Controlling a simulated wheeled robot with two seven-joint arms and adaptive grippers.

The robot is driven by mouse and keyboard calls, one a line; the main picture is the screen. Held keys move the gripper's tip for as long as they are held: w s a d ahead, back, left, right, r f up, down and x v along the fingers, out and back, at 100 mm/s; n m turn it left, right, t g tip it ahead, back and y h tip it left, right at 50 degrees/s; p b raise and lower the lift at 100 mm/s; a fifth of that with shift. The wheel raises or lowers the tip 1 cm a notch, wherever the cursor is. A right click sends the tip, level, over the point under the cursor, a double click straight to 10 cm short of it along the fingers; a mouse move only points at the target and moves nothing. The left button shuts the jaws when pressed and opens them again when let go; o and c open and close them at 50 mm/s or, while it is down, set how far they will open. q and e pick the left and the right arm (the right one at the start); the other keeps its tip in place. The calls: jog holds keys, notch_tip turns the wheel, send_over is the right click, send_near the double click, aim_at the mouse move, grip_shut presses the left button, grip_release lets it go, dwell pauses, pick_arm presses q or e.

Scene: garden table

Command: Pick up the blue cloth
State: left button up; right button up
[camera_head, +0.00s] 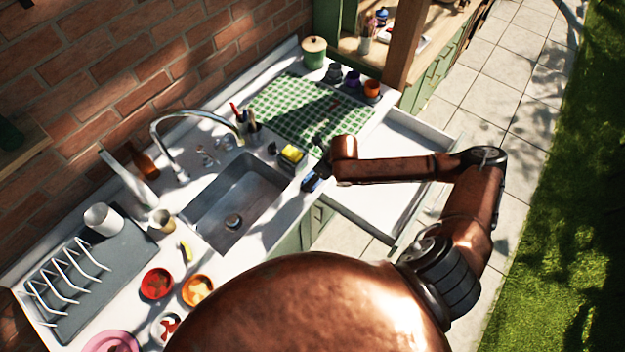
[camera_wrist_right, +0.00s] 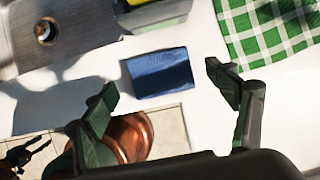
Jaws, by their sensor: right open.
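The blue cloth (camera_head: 311,183) is a small folded dark-blue rectangle on the white counter near its front edge, to the right of the sink. It shows whole in the right wrist view (camera_wrist_right: 158,74), flat and just beyond the fingertips. My right gripper (camera_wrist_right: 162,84) is open and empty, with one finger to the left of the cloth and one to the right. In the head view my right gripper (camera_head: 322,165) hangs beside the cloth, partly hidden by my arm. My left gripper is not in view.
A yellow sponge (camera_head: 292,153) sits in a grey holder behind the cloth. The sink (camera_head: 235,200) is to the left, a green checkered mat (camera_head: 300,110) further back. An open white drawer (camera_head: 385,195) juts out below my arm. Bowls (camera_head: 157,283) stand at the left.

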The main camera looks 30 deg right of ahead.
jog(key=shift+x, duration=0.75)
jog(key=shift+c, duration=0.4)
jog(key=c, duration=1)
